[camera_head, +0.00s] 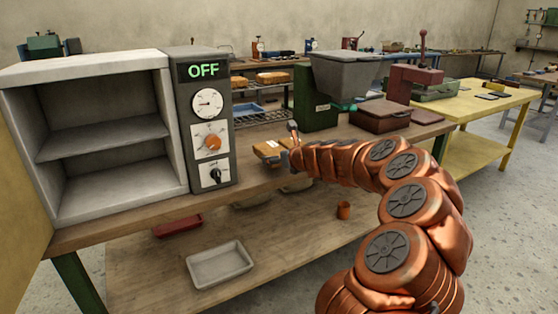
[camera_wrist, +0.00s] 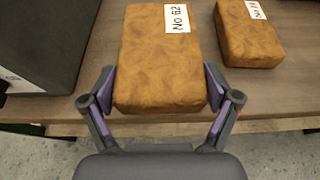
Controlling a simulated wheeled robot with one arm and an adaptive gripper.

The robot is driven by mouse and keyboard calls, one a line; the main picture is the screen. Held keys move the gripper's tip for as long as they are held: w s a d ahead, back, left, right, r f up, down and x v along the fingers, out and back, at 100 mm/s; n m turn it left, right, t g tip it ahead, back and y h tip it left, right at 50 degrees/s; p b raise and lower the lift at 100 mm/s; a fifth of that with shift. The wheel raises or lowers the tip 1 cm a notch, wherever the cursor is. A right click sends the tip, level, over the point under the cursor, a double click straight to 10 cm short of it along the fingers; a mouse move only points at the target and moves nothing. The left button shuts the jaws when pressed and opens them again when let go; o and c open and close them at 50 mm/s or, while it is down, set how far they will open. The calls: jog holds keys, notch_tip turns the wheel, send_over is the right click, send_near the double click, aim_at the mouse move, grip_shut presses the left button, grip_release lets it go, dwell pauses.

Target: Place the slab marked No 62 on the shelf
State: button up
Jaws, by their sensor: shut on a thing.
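The slab marked No 62 (camera_wrist: 160,65) is a tan-brown block with a white label at its far end. In the wrist view it lies between the two fingers of my gripper (camera_wrist: 162,90), which press on its left and right sides near the close end. In the head view the slab (camera_head: 267,149) is small at the end of my arm, right of the grey cabinet. I cannot tell whether it touches the bench. The open cabinet (camera_head: 85,60) on the left has a grey inner shelf (camera_head: 100,137), which is empty.
A second labelled slab (camera_wrist: 250,38) lies close to the right of No 62. The cabinet's control panel (camera_head: 209,120) reads OFF and stands between its opening and the slabs. A grey hopper machine (camera_head: 343,75) stands behind my arm. A white tray (camera_head: 219,264) lies on the lower board.

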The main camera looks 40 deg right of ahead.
aim_at(279, 149)
jog(key=w+d, duration=0.2)
jog(key=w, duration=0.1)
jog(key=w+d, duration=0.1)
jog(key=w, duration=0.1)
jog(key=shift+d+f+b, duration=0.3)
jog(key=shift+w+d+f, duration=0.1)
jog(key=shift+w+d, duration=0.1)
jog(key=shift+w, duration=0.2)
jog(key=shift+f+b, duration=0.75)
jog(key=shift+f, duration=1)
jog(key=shift+r, duration=0.1)
jog(key=o, duration=1.4)
